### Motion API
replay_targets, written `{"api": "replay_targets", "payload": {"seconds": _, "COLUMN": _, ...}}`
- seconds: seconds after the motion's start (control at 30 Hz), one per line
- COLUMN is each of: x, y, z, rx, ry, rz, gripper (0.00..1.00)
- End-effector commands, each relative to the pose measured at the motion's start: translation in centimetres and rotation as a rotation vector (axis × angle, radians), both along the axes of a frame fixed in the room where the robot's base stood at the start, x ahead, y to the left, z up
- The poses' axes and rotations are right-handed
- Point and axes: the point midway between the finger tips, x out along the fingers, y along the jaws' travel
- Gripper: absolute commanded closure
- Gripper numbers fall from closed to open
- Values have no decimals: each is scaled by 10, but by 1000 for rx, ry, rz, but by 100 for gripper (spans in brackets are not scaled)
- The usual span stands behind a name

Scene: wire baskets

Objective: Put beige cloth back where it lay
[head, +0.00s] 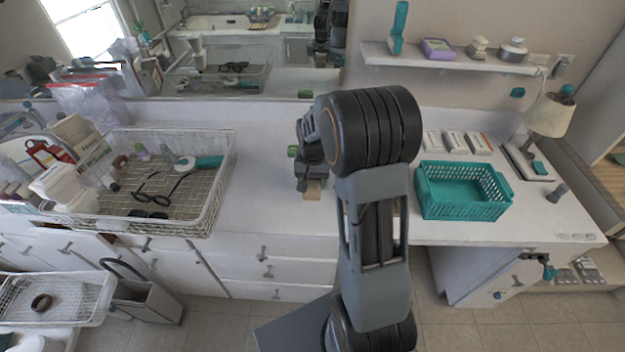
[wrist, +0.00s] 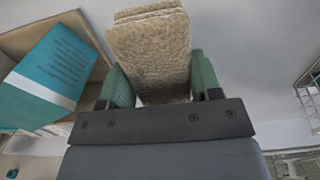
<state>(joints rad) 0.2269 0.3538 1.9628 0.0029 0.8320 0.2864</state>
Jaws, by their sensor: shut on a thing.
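The beige cloth (wrist: 150,45) is a folded, thick, textured pad. In the wrist view it sits between the two green fingers of my gripper (wrist: 163,82), which is shut on it. The cloth's far end sticks out beyond the fingers. In the head view my gripper (head: 305,172) is over the white counter, in the middle, partly hidden by my arm. A small beige-brown part of the cloth (head: 313,190) shows below it. I cannot tell whether the cloth touches the counter.
A large wire basket (head: 222,180) with glasses and bottles stands left of my gripper. A teal basket (head: 465,212) and several small boxes (head: 455,142) are to the right. A shelf (head: 460,60) hangs above. A teal box (wrist: 50,70) shows left in the wrist view.

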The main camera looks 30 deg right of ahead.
Motion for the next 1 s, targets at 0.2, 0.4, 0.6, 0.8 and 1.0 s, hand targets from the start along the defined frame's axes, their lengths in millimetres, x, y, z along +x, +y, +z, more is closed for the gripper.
{"api": "replay_targets", "payload": {"seconds": 0.2, "x": 0, "y": 0, "z": -18, "rx": 0, "ry": 1, "rz": 0, "gripper": 61}}
{"api": "replay_targets", "payload": {"seconds": 0.4, "x": 0, "y": 0, "z": -37, "rx": 0, "ry": 1, "rz": 0, "gripper": 61}}
{"api": "replay_targets", "payload": {"seconds": 0.6, "x": 0, "y": 0, "z": -54, "rx": 0, "ry": 1, "rz": 0, "gripper": 61}}
{"api": "replay_targets", "payload": {"seconds": 0.8, "x": 0, "y": 0, "z": -61, "rx": 0, "ry": 0, "rz": 0, "gripper": 61}}
{"api": "replay_targets", "payload": {"seconds": 1.0, "x": 0, "y": 0, "z": -61, "rx": 0, "ry": -1, "rz": 0, "gripper": 61}}
